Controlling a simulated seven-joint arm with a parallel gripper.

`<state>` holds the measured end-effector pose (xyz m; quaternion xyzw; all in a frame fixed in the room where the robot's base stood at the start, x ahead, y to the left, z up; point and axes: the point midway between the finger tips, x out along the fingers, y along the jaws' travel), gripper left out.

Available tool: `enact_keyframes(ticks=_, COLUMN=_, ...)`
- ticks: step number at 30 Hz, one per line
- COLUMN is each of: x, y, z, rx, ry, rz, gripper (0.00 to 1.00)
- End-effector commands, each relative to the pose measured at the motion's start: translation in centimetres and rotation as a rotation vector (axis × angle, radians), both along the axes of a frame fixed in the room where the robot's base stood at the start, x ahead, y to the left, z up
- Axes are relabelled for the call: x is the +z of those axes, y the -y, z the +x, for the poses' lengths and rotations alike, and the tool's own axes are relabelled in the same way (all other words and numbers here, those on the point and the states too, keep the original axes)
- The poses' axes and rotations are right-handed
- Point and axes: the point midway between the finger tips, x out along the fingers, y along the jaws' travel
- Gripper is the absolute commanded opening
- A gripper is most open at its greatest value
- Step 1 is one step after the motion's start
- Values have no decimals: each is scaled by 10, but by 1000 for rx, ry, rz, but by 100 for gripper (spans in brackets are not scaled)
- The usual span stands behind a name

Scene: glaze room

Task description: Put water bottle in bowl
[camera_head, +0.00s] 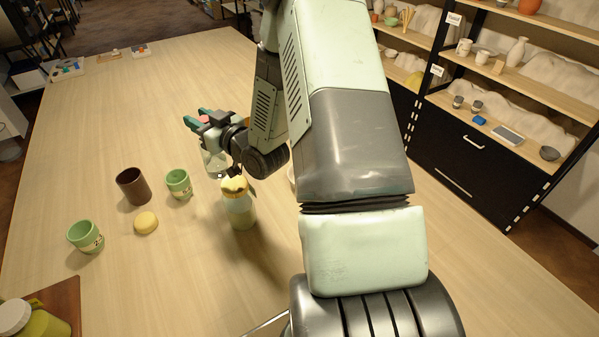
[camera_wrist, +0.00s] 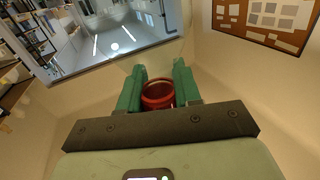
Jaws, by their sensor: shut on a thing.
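My gripper (camera_head: 196,117) is over the middle of the table, its green fingers shut on a clear bottle with a red top, which looks like the water bottle (camera_head: 214,164). The bottle hangs roughly upright below the fingers; whether its base touches the table is unclear. In the wrist view, the red top (camera_wrist: 158,96) sits between the fingers (camera_wrist: 158,74). A pale rim, likely the bowl (camera_head: 291,176), shows beside my arm, which hides most of it.
A yellow-topped bottle (camera_head: 240,210) stands close below my wrist. A brown cup (camera_head: 133,187), green cups (camera_head: 179,184) (camera_head: 86,236) and a yellow round thing (camera_head: 146,222) stand to the left. A green jar (camera_head: 35,322) is at the lower left. The far table is mostly clear.

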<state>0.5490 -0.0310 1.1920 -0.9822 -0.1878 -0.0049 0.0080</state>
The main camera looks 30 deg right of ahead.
Motion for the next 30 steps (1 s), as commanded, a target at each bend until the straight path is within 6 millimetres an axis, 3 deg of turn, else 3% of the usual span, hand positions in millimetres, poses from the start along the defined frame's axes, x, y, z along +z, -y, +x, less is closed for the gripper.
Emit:
enact_keyframes(ticks=1, x=1, y=27, z=-2, rx=-60, ry=2, rz=-1, gripper=0)
enact_keyframes(ticks=9, x=5, y=159, z=-33, rx=-378, ry=-3, rz=-7, gripper=0)
enact_keyframes(ticks=15, x=7, y=221, z=-62, rx=-541, ry=-8, rz=-12, gripper=0)
enact_keyframes(ticks=20, x=4, y=241, z=-73, rx=-596, ry=-11, rz=-14, gripper=0)
enact_keyframes(ticks=30, x=-48, y=244, z=-75, rx=-603, ry=-11, rz=-13, gripper=0)
